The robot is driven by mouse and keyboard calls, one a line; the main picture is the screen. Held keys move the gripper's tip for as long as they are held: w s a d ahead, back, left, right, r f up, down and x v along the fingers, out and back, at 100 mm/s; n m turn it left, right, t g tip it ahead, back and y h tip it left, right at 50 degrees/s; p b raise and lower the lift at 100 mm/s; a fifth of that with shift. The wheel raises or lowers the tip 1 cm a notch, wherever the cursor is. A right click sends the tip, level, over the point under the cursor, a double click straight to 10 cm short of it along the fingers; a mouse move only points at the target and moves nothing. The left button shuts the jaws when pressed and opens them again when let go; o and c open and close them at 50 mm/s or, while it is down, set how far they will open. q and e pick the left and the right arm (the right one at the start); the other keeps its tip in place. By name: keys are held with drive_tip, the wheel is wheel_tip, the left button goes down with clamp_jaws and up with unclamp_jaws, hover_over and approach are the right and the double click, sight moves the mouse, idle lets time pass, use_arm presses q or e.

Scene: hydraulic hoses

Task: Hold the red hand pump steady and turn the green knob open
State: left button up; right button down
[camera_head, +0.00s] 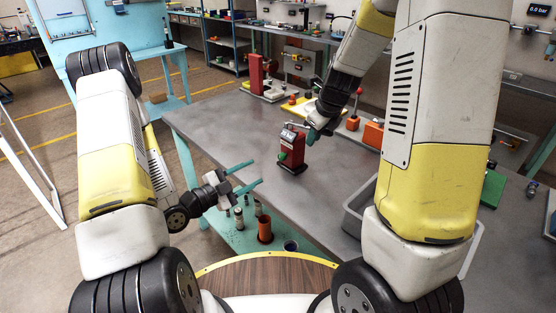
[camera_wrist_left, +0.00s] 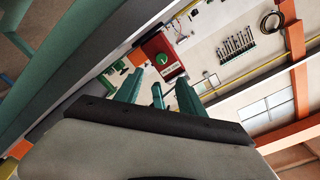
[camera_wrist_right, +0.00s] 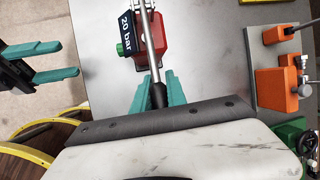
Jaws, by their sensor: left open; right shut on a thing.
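The red hand pump (camera_head: 293,148) stands upright on the grey workbench. The green knob (camera_head: 282,157) sticks out of its left side and faces the left wrist camera (camera_wrist_left: 163,59). My right gripper (camera_head: 314,132) is shut on the pump's lever, with its black grip (camera_wrist_right: 158,96) between the fingers in the right wrist view. A dark tag reading "20 bar" (camera_wrist_right: 127,34) shows beside the lever. My left gripper (camera_head: 259,175) is open and empty, at the bench's near left edge. It points toward the pump, with a gap between its fingertips and the knob.
A grey bin (camera_head: 353,220) stands at the bench's near right. An orange block (camera_head: 373,135) and another red device (camera_head: 256,75) are farther back. Below the bench edge, a teal shelf (camera_head: 245,238) holds several cylinders. The bench left of the pump is clear.

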sight(280, 158)
use_arm(q)
drive_tip(key=shift+m, duration=0.7)
drive_tip(key=x, duration=1.1)
drive_tip(key=shift+w+d, duration=0.15)
drive_tip(key=shift+w, duration=0.2)
clamp_jaws()
